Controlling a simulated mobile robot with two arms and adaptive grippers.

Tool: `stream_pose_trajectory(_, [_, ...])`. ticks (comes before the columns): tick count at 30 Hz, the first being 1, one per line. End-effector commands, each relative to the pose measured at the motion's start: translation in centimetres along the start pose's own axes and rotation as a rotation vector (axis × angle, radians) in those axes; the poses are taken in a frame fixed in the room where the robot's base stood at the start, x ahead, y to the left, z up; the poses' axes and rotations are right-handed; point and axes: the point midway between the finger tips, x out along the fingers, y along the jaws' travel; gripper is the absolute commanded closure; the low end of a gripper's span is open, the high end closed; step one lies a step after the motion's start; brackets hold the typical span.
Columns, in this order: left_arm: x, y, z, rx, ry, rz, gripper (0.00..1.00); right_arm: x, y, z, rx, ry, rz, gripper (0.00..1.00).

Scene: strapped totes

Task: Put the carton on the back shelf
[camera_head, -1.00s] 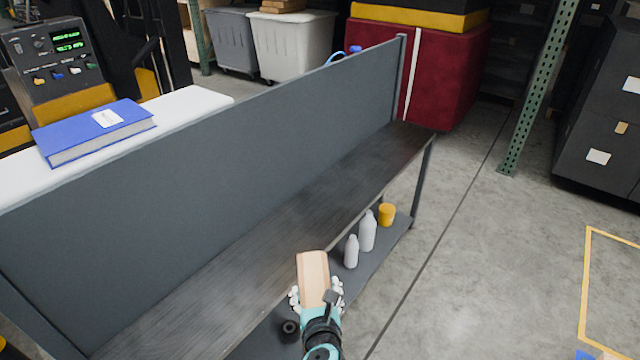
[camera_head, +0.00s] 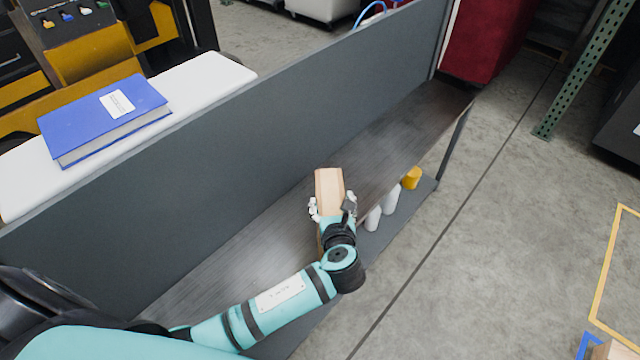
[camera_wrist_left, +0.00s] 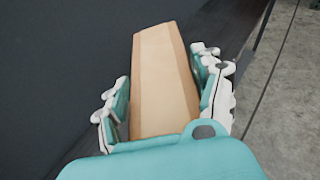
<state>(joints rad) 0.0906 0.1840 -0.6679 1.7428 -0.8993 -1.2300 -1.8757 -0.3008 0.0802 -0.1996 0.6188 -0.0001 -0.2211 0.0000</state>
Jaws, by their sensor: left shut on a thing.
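The carton (camera_head: 329,182) is a tan, long box. My left gripper (camera_head: 332,206) is shut on it, with a finger on each side, and holds it over the dark upper shelf board (camera_head: 262,245) of the grey shelf unit. In the left wrist view the carton (camera_wrist_left: 163,80) lies lengthwise between the fingers (camera_wrist_left: 165,92), pointing away from the palm. I cannot tell whether the carton touches the board. My right gripper is not in view.
A tall grey panel (camera_head: 215,160) stands behind the upper board. White bottles (camera_head: 391,199) and a yellow cup (camera_head: 411,178) stand on the lower shelf. The upper board looks clear around the carton.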

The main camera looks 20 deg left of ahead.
Motion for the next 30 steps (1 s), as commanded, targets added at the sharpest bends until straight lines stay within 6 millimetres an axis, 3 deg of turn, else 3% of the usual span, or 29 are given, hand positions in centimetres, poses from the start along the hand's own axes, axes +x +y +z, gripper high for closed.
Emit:
stream_pose_trajectory(6, [4.8, 1.8, 1.9, -0.001, -0.008, 0.001, 0.9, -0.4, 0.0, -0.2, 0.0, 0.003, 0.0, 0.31])
stream_pose_trajectory(12, [7.8, 2.9, 2.8, -0.002, -0.008, 0.0, 0.9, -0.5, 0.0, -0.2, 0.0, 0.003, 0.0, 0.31])
stream_pose_trajectory(18, [8.7, 3.1, 2.8, -0.002, -0.005, -0.003, 0.9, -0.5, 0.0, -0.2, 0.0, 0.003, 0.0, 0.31])
stream_pose_trajectory(27, [9.8, 3.1, -0.3, 0.0, -0.004, -0.002, 0.9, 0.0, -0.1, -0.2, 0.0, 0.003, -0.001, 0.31])
stream_pose_trajectory(30, [9.9, 3.0, -0.4, -0.003, -0.005, -0.003, 0.9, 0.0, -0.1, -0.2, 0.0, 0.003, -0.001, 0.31])
